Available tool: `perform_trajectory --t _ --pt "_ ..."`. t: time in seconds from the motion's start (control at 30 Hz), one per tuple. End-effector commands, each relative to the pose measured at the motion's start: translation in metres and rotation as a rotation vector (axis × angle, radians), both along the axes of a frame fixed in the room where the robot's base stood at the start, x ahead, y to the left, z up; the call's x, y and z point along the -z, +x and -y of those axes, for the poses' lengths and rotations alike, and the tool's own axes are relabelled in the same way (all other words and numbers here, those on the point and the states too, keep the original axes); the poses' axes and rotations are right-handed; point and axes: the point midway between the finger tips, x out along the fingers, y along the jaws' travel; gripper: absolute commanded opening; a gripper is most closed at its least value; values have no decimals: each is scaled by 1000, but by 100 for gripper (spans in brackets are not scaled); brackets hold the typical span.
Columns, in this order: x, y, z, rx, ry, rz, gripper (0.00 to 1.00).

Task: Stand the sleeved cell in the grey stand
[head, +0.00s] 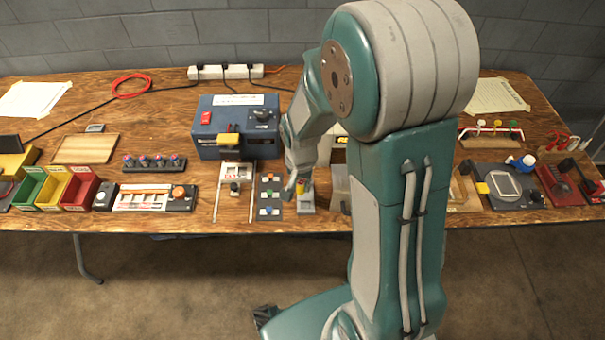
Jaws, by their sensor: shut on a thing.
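My gripper (293,186) reaches down near the front edge of the wooden table, left of my upper arm. It is shut on a small upright yellow and dark thing, which I take to be the sleeved cell (302,187). The fingers partly cover the cell. A light grey block, which looks like the grey stand (306,208), is right under and around the cell's lower end. At this size I cannot tell whether the cell is seated in the stand or just above it.
A blue box (212,152) with a red switch stands behind, to the left. A dark panel with coloured buttons (269,214) lies just left of the stand. Further left are coloured bins (53,190).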

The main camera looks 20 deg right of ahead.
Motion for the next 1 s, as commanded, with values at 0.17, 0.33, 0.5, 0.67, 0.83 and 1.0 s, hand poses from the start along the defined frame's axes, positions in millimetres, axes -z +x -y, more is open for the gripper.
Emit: perform_trajectory --t 0.17,0.33,0.5,0.67,0.83,1.0 --pt "6 -2 8 5 9 -1 0" --pt "21 -2 3 3 4 -3 0" --pt "39 -2 -4 1 -5 -5 0" --pt "54 -2 -3 2 -4 -3 0" --pt "64 -2 2 4 1 -2 0" --pt "67 -1 3 3 3 0 0"
